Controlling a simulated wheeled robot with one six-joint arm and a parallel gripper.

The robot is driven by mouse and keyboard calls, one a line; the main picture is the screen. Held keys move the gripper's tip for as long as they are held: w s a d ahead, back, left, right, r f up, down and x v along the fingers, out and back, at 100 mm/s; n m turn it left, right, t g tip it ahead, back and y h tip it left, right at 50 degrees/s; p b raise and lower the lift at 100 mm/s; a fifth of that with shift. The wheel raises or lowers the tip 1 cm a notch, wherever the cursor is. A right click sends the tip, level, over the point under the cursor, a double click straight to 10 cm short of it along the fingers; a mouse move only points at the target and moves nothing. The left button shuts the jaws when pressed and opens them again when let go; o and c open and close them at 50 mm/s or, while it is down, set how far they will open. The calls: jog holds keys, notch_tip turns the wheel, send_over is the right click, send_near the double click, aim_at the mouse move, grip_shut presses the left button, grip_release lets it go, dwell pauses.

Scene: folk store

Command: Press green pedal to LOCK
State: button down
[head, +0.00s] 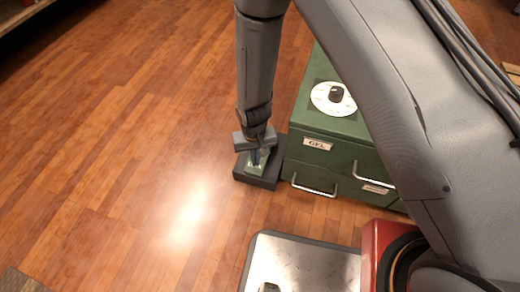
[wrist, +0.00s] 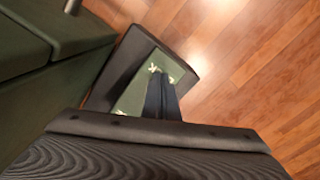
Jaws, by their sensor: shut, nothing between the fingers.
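The green pedal (head: 251,169) sits in a dark base (head: 262,183) on the wooden floor, beside the left side of a green cabinet. My gripper (head: 256,160) points down at the pedal and is shut and empty. In the wrist view, the closed fingers (wrist: 160,92) lie over the middle of the green pedal (wrist: 134,98), with light markings near them. I cannot tell whether the fingertips touch the pedal. The gripper body hides part of the pedal and its base, and any LOCK wording is unreadable.
The green cabinet (head: 325,160) stands right of the pedal, with metal drawer handles and a white dial (head: 333,98) with a black knob on top. The wooden floor (head: 110,150) is clear to the left.

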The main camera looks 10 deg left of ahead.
jog(key=shift+r, duration=0.1)
notch_tip(320, 180, up, 9)
jog(key=p, duration=0.7)
jog(key=shift+p, duration=0.3)
